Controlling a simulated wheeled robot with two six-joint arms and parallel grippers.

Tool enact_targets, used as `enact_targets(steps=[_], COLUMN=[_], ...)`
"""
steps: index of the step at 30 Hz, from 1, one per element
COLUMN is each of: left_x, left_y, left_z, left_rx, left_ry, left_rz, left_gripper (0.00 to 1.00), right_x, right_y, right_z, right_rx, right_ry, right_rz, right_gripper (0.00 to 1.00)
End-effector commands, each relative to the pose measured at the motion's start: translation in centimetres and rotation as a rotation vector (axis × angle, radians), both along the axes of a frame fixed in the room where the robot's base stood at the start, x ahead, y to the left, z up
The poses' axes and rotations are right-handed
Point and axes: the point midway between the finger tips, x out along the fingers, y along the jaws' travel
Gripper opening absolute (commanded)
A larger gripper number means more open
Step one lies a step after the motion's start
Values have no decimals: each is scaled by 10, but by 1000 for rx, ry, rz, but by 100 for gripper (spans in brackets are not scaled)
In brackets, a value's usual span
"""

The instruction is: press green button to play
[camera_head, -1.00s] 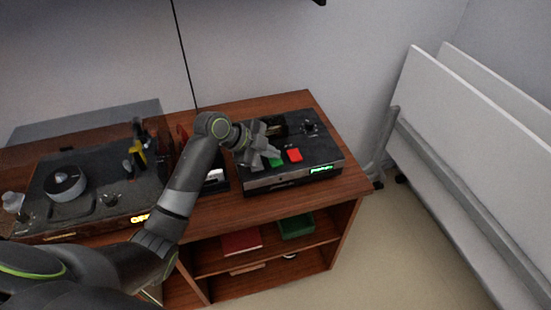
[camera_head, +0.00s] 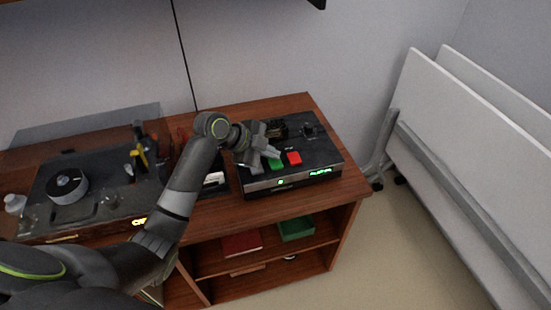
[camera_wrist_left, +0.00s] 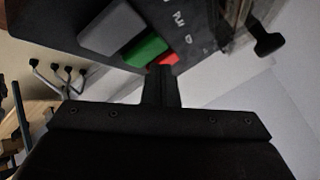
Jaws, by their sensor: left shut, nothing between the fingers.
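The green button (camera_head: 276,164) is on the top front of a black player (camera_head: 318,150) on the wooden cabinet. It lies between a grey button and the red button (camera_head: 294,158). My left gripper (camera_head: 274,153) is shut and empty, with its fingertips right at the green button in the head view. In the left wrist view the green button (camera_wrist_left: 146,50) shows just beyond the dark fingers (camera_wrist_left: 160,84), beside the grey button (camera_wrist_left: 112,27). I cannot tell whether the fingertips touch it. My right gripper is not in view.
A turntable (camera_head: 67,186) stands on the left of the wooden cabinet (camera_head: 220,205). A red box (camera_head: 241,243) and a green box (camera_head: 296,228) sit on the shelf below. White panels (camera_head: 470,140) lean at the right. The floor between is clear.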

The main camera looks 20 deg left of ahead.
Motion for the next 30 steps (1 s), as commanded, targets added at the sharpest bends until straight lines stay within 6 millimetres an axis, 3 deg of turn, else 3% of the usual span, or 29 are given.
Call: enact_targets(steps=[14,30], left_x=[0,0], left_y=[0,0], left_z=[8,55], left_rx=[0,-1], left_ry=[-1,-2], left_rz=[0,0], left_gripper=[0,0], right_x=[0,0], right_y=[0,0], right_z=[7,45], right_rx=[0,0], right_ry=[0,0], right_rz=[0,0], right_gripper=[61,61])
